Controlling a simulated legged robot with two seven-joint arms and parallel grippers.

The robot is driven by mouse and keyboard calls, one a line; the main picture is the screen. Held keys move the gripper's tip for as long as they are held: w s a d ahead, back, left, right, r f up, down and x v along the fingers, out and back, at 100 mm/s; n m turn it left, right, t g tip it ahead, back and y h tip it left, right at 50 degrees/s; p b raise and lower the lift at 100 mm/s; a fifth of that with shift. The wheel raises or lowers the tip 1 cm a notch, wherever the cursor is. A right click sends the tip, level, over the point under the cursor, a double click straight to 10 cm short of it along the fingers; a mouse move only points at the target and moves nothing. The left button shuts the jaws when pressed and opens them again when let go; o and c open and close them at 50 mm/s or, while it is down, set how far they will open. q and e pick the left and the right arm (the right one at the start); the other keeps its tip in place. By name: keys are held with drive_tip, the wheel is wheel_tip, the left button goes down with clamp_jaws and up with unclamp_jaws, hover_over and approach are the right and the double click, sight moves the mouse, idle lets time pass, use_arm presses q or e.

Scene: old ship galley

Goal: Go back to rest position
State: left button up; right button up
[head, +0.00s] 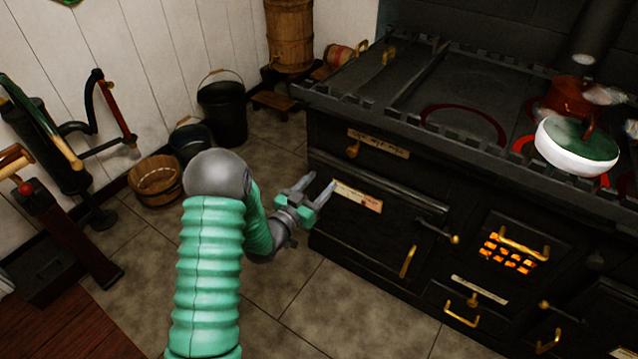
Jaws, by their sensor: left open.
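My left arm comes up from the bottom of the head view in a ribbed green sleeve. My left gripper (318,193) is open, with its two grey fingers apart and nothing between them. It is in front of the black stove (365,240), near a paper label on the stove's left door. I cannot tell whether the fingertips touch the stove. My right gripper is not in view.
A white and green bowl (577,160) and a reddish pot (570,98) are on the stove's right side, with some steam. Buckets (222,112), a wooden tub (155,181) and a hand pump (62,150) line the left wall. Tiled floor (330,310) is clear before the stove.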

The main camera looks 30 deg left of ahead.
use_arm(q)
drive_tip(key=shift+d, duration=0.1)
drive_tip(key=s+d+f+g, duration=0.2)
drive_tip(key=s+d+g, duration=0.6)
drive_tip(key=s, duration=0.5)
drive_tip(key=s+d+f+g, duration=0.1)
drive_tip(key=s+d+g, duration=0.65)
drive_tip(key=s, duration=0.45)
drive_tip(key=w+p+v, duration=0.2)
drive_tip(key=p+v, duration=0.7)
drive_tip(key=p, duration=0.1)
drive_tip(key=w+d+r+p+v, duration=0.1)
drive_tip(key=w+p+v, duration=0.1)
drive_tip(key=p+v, duration=0.8)
drive_tip(key=shift+w+r+y, duration=0.15)
drive_tip(key=shift+r+y, duration=0.05)
drive_tip(key=shift+y, duration=0.1)
